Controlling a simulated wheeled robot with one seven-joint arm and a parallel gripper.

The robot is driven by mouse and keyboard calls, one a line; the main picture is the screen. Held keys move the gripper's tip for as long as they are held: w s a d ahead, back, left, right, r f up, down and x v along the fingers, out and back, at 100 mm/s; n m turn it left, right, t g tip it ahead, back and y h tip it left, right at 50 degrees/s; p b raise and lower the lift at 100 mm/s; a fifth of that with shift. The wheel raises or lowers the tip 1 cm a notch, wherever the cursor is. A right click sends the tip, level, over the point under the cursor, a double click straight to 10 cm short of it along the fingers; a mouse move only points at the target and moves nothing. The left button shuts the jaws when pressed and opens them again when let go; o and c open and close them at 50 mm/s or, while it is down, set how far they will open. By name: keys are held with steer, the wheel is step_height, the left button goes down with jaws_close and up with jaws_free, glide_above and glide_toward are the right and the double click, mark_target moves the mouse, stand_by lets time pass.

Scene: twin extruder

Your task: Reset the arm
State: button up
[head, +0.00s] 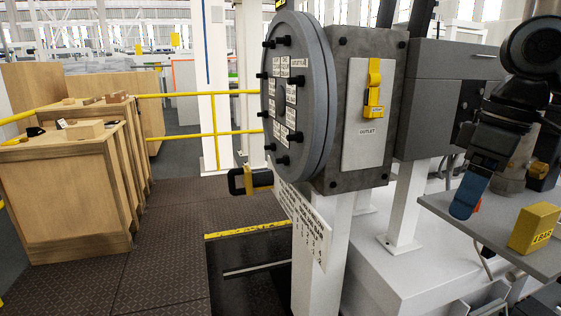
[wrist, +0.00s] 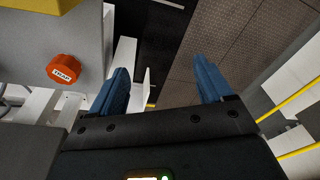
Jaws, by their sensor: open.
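My arm hangs at the right side of the head view, and its gripper (head: 466,205) points down beside the grey shelf, in front of the machine. In the wrist view my gripper (wrist: 163,78) shows two blue fingers spread wide apart. Nothing is between them; the dark plated floor shows past them. In the head view the fingers overlap, so the gap does not show there.
A yellow block (head: 535,230) sits on the grey shelf (head: 470,222), close to my gripper. An orange knob (wrist: 63,69) is left of the fingers in the wrist view. The round machine head (head: 300,95) stands mid-view. Wooden cabinets (head: 65,195) are left; the floor between is clear.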

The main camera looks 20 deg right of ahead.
steer(key=w+a+f+m+t+y, duration=0.2)
steer(key=w+a+t+y, duration=0.15)
steer(key=a, duration=0.55)
steer(key=w+a+f+m+t+y, duration=0.2)
steer(key=a+t, duration=0.3)
steer(key=a, duration=0.3)
steer(key=w+a+f+m+t+y, duration=0.2)
steer(key=a+f+t+y, duration=0.15)
steer(key=a, duration=0.55)
steer(key=s+d+f+m+t+h, duration=0.25)
steer(key=s+f+m+h, duration=0.5)
steer(key=s+f, duration=0.9)
steer(key=s+d+r+n+h, duration=0.1)
steer(key=s+d+n, duration=0.2)
steer(key=s, duration=0.8)
steer(key=s+d+r+n+h, duration=0.1)
steer(key=s+d+n, duration=0.2)
steer(key=s, duration=0.9)
steer(key=shift+s+r+n+g+h, duration=0.25)
steer(key=shift+r+n+g+h, duration=0.15)
steer(key=shift+n, duration=0.55)
